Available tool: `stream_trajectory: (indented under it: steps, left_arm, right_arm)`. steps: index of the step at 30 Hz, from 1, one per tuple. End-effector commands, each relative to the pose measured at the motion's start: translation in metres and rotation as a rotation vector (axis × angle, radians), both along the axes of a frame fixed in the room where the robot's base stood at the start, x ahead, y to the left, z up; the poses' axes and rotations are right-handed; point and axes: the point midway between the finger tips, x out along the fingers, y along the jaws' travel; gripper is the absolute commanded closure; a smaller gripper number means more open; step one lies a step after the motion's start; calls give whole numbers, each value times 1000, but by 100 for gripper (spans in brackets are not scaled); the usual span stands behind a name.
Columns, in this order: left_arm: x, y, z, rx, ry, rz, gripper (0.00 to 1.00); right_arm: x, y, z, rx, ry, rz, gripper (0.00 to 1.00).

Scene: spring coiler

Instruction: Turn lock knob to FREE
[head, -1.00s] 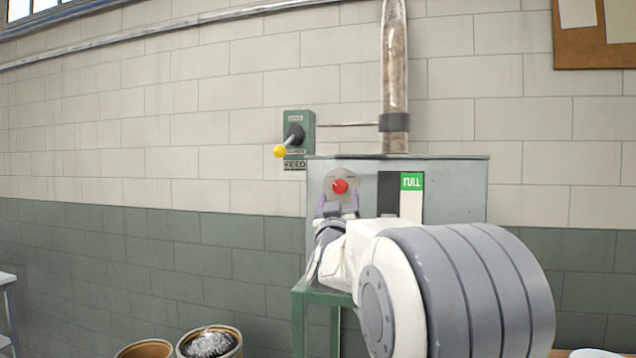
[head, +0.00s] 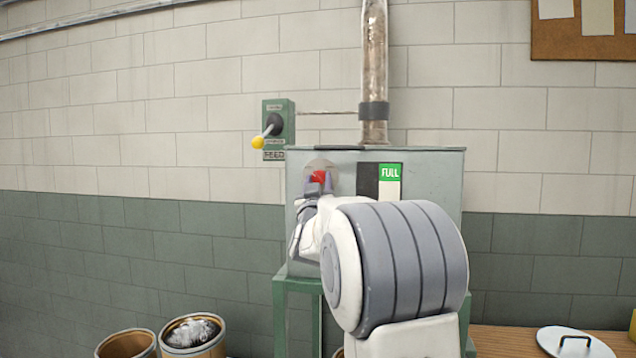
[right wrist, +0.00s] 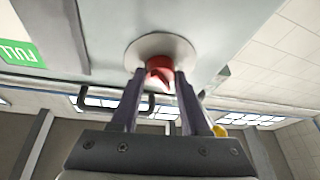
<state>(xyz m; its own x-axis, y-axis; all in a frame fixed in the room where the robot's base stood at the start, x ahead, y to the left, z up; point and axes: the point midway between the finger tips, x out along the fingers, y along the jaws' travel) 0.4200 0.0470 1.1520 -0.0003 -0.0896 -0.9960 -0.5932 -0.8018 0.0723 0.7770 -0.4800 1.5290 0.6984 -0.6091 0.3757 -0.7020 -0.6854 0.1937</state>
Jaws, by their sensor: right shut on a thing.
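The red lock knob (head: 319,177) sits on a round pale plate (head: 322,164) on the front of the grey machine box (head: 430,200). In the right wrist view the knob (right wrist: 160,68) lies between the two fingers, its plate behind it. My right gripper (head: 318,185) is shut on the knob, its purple fingers on either side. It also shows in the right wrist view (right wrist: 156,85). Any FREE marking on the plate is too small to read or hidden. My left gripper is not in view.
A green FEED box (head: 278,107) with a yellow-tipped lever (head: 258,142) is on the wall left of the machine. A green FULL sign (head: 390,172) is right of the knob. Two barrels (head: 192,335) stand at lower left. A round lid (head: 575,343) lies on a wooden surface at lower right.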

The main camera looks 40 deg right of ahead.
Motion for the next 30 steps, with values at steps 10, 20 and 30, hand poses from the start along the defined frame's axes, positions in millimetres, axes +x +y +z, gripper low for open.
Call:
stream_trajectory:
  steps: [10, 20, 30]
  left_arm:
    - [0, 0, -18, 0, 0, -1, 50]
    - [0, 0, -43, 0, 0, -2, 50]
    - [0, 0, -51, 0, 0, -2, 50]
  right_arm:
    - [1, 1, -4, 73, -86, 3, 100]
    - [3, 3, -4, 256, -301, 3, 100]
    - [5, 4, -2, 467, -545, 2, 100]
